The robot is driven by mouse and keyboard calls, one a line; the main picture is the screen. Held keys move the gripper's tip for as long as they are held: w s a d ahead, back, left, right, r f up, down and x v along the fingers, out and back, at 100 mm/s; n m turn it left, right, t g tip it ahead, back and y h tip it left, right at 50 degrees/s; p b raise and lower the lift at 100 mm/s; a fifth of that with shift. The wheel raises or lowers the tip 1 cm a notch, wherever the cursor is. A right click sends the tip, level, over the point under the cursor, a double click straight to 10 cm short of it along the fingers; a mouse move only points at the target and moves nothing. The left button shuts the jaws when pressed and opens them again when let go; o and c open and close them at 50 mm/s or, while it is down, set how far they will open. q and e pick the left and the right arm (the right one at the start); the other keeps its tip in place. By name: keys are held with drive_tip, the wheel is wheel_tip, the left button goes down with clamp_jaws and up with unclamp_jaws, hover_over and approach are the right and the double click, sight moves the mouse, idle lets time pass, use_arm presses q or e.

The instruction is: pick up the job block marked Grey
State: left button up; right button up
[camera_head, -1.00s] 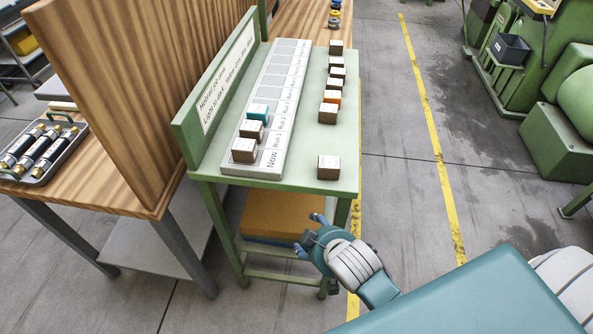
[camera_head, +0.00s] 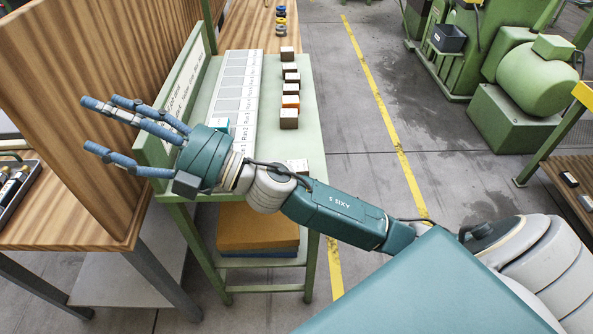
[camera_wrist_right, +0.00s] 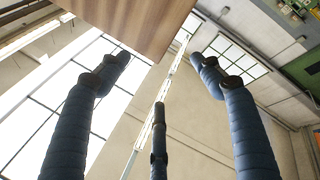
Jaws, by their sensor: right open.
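Another block (camera_head: 297,164) near the front is partly hidden by my right arm. I cannot read which block is marked Grey. My right gripper (camera_head: 95,122) is open and empty, raised over the table's left side with fingers pointing left. Its spread fingers also show in the right wrist view (camera_wrist_right: 158,74).
A long board (camera_head: 236,90) with labelled slots runs along the table beside an upright sign panel. A tall wooden partition (camera_head: 70,120) stands left, close to my fingers. A tray (camera_head: 18,190) lies far left. Green machines (camera_head: 520,110) stand right beyond clear floor.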

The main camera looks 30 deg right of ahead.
drive_tip(key=s+a+n+g+y, duration=0.3)
drive_tip(key=a+n+g, duration=0.1)
drive_tip(key=n+g, duration=0.25)
drive_tip(key=n+g+h, duration=0.4)
drive_tip(key=g+h, duration=0.5)
drive_tip(key=h, duration=1.1)
hover_over(297, 165)
drive_tip(key=a, duration=0.1)
wheel_tip(297, 165, down, 17)
drive_tip(key=shift+s+a+f, duration=0.1)
drive_tip(key=shift+a+f, duration=0.05)
drive_tip(key=shift+f, duration=0.05)
drive_tip(key=shift+m, duration=0.25)
drive_tip(key=f, duration=0.1)
drive_tip(key=f+p, duration=0.1)
drive_tip(key=f, duration=0.3)
drive_tip(key=shift+d, duration=0.4)
drive_tip(key=shift+s+d+f+p, duration=0.1)
drive_tip(key=shift+f+p, duration=0.45)
drive_tip(key=shift+p, duration=0.1)
drive_tip(key=f+p, duration=0.1)
drive_tip(key=f, duration=0.2)
drive_tip(key=shift+d+f+p, duration=0.2)
drive_tip(key=shift+f+p, duration=0.15)
drive_tip(key=shift+f, duration=0.4)
